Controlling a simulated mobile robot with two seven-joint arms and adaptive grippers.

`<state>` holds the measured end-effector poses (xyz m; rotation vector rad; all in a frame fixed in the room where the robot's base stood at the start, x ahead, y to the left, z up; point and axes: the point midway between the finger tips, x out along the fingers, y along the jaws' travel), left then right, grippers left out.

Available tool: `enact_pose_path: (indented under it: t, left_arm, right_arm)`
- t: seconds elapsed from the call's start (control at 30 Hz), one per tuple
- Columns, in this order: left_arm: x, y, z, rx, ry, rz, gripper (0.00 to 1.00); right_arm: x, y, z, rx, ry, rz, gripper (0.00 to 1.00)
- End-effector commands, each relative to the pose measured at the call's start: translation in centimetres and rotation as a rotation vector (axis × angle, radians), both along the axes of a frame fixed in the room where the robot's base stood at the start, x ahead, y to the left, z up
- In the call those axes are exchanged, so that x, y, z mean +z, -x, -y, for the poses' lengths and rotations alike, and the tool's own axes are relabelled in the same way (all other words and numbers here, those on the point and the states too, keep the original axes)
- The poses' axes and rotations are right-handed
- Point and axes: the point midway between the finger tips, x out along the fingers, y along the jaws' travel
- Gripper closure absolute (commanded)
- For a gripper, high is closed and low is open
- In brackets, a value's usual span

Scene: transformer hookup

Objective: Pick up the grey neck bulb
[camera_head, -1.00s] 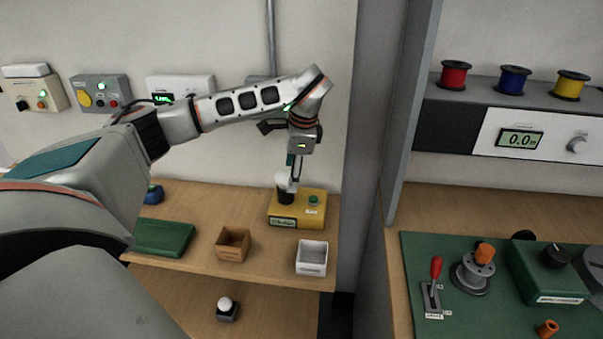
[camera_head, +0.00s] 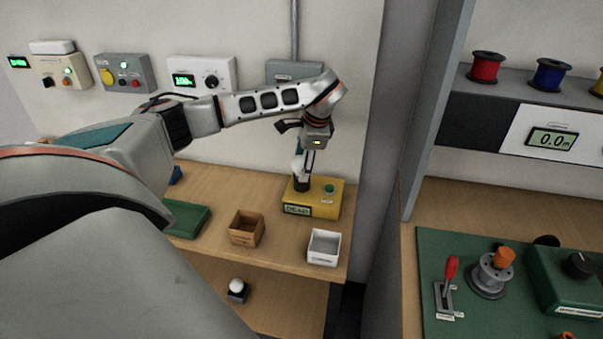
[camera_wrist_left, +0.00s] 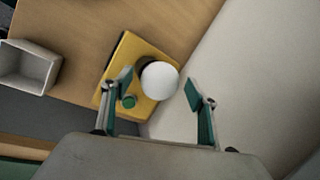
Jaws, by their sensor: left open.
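A white round bulb (camera_head: 299,169) stands upright in a black socket on a yellow tester box (camera_head: 330,205). Its neck is hidden, so I cannot tell the neck's colour. My left gripper (camera_head: 305,160) points down at this bulb. In the left wrist view the open fingers (camera_wrist_left: 159,88) lie on either side of the bulb (camera_wrist_left: 160,80), with a gap on both sides. Another white bulb (camera_head: 236,284) sits in a dark holder on the lower shelf, with its neck also hidden. My right gripper is out of view.
A wooden box (camera_head: 246,230) and a white bin (camera_head: 323,248) stand at the front of the upper shelf, beside a green tray (camera_head: 187,219). A wall panel edge rises right of the shelf. A green mat (camera_head: 430,250) with devices lies further right.

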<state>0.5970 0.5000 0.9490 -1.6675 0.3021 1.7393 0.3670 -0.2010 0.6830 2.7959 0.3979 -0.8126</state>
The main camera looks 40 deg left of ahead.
Motion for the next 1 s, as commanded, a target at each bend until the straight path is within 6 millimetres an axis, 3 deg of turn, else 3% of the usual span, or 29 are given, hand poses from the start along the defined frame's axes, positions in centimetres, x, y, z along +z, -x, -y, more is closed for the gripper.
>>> enact_pose_path:
  t: [0.17, 0.33, 0.73, 1.0]
  left_arm:
    - [0.0, 0.0, 0.0, 0.0, 0.001, 0.001, 0.41]
    - [0.0, 0.0, 0.0, 0.0, 0.0, 0.0, 0.83]
    - [0.7, -0.1, 0.0, -0.001, 0.0, 0.002, 0.84]
    - [5.6, -0.1, 0.0, -0.001, -0.001, 0.006, 0.84]
  right_arm:
    - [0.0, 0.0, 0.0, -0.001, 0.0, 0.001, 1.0]
    - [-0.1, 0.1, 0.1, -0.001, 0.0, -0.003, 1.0]
    - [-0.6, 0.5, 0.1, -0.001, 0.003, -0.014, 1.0]
    - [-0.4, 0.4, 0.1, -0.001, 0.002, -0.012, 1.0]
